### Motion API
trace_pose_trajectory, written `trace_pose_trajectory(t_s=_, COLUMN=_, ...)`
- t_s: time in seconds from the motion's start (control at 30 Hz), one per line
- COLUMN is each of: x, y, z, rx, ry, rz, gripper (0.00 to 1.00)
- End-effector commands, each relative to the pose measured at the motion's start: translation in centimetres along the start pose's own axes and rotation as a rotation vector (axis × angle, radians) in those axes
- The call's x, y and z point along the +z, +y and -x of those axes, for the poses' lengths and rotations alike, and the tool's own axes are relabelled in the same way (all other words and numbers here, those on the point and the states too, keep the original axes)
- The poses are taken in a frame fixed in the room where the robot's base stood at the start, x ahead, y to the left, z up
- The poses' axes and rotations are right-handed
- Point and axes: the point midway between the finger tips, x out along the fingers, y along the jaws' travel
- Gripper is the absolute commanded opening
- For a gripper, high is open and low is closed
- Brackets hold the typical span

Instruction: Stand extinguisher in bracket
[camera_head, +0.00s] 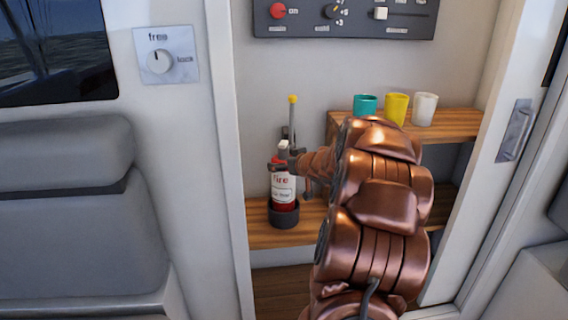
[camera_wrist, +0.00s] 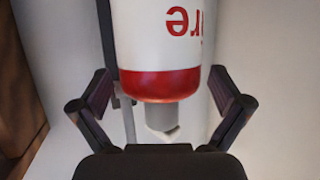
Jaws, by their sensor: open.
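The fire extinguisher (camera_head: 283,186), white with red bands and a "Fire" label, stands upright on the wooden shelf with its base inside the dark round bracket cup (camera_head: 285,217). My gripper (camera_head: 280,165) is at its upper end, just below the pale top. In the wrist view the extinguisher (camera_wrist: 160,50) appears upside down, with a red shoulder and grey neck. There my gripper (camera_wrist: 161,80) is open, one finger on each side of the shoulder, with visible gaps. The bracket is not visible in the wrist view.
A grey rod with a yellow knob (camera_head: 292,99) rises behind the extinguisher. A teal cup (camera_head: 365,105), yellow cup (camera_head: 396,109) and white cup (camera_head: 425,109) stand on the upper shelf to the right. The white door frame (camera_head: 222,150) bounds the opening at left.

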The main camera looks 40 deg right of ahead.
Motion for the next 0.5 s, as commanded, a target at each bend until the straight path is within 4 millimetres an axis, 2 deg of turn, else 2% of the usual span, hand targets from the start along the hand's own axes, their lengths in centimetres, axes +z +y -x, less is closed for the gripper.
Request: trace_pose_trajectory(t_s=0.5, x=-0.2, y=0.1, z=8.7, rx=0.003, ry=0.0, rz=-0.001, gripper=1.0)
